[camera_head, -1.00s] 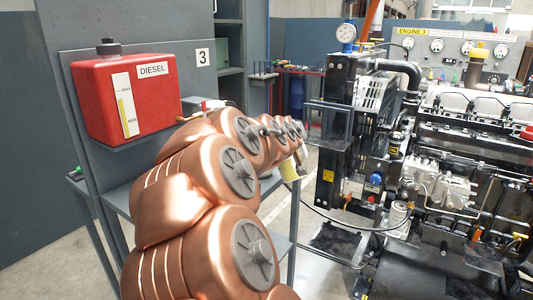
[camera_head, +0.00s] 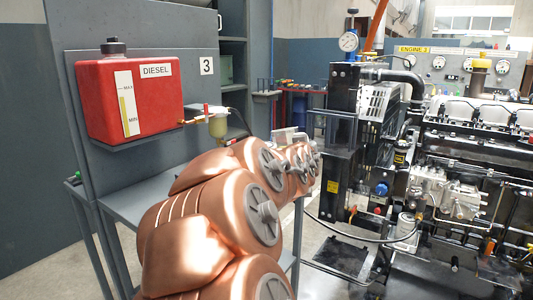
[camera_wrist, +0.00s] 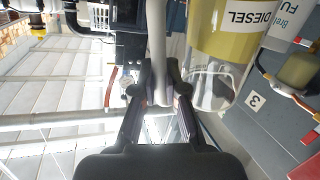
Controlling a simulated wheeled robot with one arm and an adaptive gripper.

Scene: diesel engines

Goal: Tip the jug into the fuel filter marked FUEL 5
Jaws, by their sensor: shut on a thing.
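My gripper (camera_wrist: 160,100) is shut on the pale handle (camera_wrist: 157,48) of the jug. The jug (camera_wrist: 228,45) shows in the wrist view as a clear vessel with yellow liquid and a DIESEL label, just right of the fingers. In the head view my copper arm hides most of the gripper and jug. No FUEL 5 mark is legible in any view. A filter with a yellowish bowl (camera_head: 217,125) hangs beside the red tank; a similar bowl (camera_wrist: 298,72) shows at the right of the wrist view. I cannot tell whether either is FUEL 5.
A red DIESEL tank (camera_head: 130,97) sits on a grey stand with a 3 sign (camera_head: 206,68). A large engine (camera_head: 455,190) with hoses and a gauge (camera_head: 349,42) fills the right. A white container (camera_wrist: 290,18) with a cut-off label is at the wrist view's upper right.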

